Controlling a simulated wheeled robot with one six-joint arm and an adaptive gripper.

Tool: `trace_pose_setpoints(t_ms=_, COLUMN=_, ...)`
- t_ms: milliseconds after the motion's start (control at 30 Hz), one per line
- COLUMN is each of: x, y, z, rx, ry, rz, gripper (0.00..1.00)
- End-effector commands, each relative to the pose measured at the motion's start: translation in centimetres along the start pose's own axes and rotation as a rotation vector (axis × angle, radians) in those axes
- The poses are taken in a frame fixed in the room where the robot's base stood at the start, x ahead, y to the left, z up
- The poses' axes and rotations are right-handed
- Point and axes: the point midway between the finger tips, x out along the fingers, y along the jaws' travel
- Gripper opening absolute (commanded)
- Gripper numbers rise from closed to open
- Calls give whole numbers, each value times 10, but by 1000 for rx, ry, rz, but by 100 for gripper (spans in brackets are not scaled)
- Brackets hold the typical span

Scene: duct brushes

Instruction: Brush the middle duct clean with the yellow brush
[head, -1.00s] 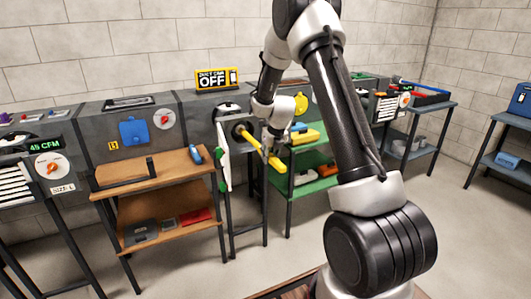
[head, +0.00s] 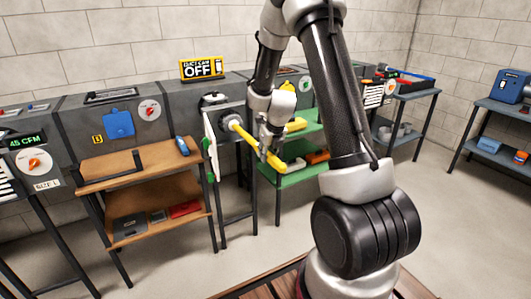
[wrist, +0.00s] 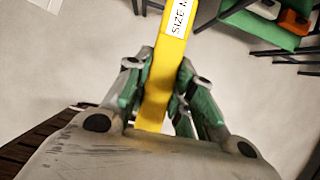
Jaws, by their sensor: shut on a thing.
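The yellow brush (head: 247,138) is held by its handle in my gripper (head: 267,148), in front of the middle duct (head: 208,113). Its far end reaches the duct's round opening, where a pale grey round part (head: 228,121) shows at the mouth. I cannot tell how much of the brush head is inside. In the wrist view, my gripper (wrist: 160,92) is shut on the yellow handle (wrist: 163,75), with green pads on both sides. The handle carries a white "SIZE M" label (wrist: 179,17). The duct's white door (head: 210,145) stands open at the left.
A "DUCT CAM OFF" sign (head: 203,68) stands on top of the duct. A brown shelf (head: 135,165) with a blue item (head: 182,146) is at the left. A green shelf (head: 290,179) with yellow and orange items stands close right of the brush.

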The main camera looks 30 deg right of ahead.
Motion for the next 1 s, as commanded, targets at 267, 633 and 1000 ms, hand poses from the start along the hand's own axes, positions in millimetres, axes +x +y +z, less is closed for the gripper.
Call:
trace_pose_setpoints(t_ms=267, x=5, y=0, z=11, rx=-3, ry=-1, rz=1, gripper=0)
trace_pose_setpoints(t_ms=633, x=21, y=0, z=49, rx=-1, ry=0, rz=0, gripper=0)
trace_pose_setpoints(t_ms=1000, x=36, y=0, z=87, rx=-1, ry=0, rz=1, gripper=0)
